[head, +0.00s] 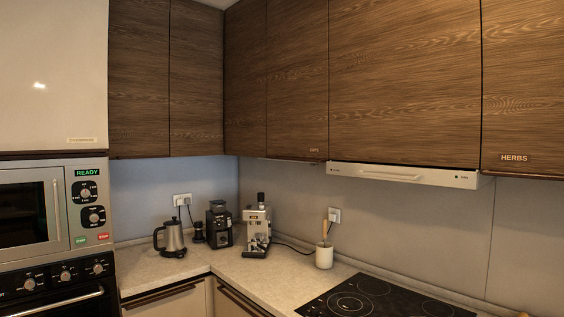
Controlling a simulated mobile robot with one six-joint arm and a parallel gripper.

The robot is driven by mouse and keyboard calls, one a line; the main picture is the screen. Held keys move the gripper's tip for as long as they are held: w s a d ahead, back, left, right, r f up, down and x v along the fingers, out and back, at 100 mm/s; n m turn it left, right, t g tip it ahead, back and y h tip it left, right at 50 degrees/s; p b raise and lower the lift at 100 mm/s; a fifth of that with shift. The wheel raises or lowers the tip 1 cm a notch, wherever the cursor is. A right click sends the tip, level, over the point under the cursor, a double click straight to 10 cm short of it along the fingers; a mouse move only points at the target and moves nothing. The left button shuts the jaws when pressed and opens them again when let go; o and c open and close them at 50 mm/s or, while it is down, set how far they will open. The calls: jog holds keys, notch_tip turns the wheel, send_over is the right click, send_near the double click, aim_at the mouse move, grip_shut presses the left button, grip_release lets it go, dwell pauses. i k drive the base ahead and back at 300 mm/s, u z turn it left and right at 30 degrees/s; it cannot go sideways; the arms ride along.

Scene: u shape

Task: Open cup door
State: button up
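The cup door (297,80) is a dark wood-grain upper cabinet door on the right-hand wall near the corner. A small label at its lower right edge, too small to read surely, seems to say cups. The door looks shut, flush with the doors beside it. A dark strip runs along its bottom edge. What is behind it is hidden. My gripper is not in view.
A range hood (404,175) juts out right of the cup door, above a black cooktop (385,298). A herbs door (523,80) is at far right. A coffee machine (257,230), grinder (219,224), kettle (171,238) and utensil pot (324,256) stand on the counter (235,268).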

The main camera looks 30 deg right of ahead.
aim_at(298, 73)
jog(key=u, duration=0.25)
jog(key=i, duration=1.25)
jog(key=z, duration=0.25)
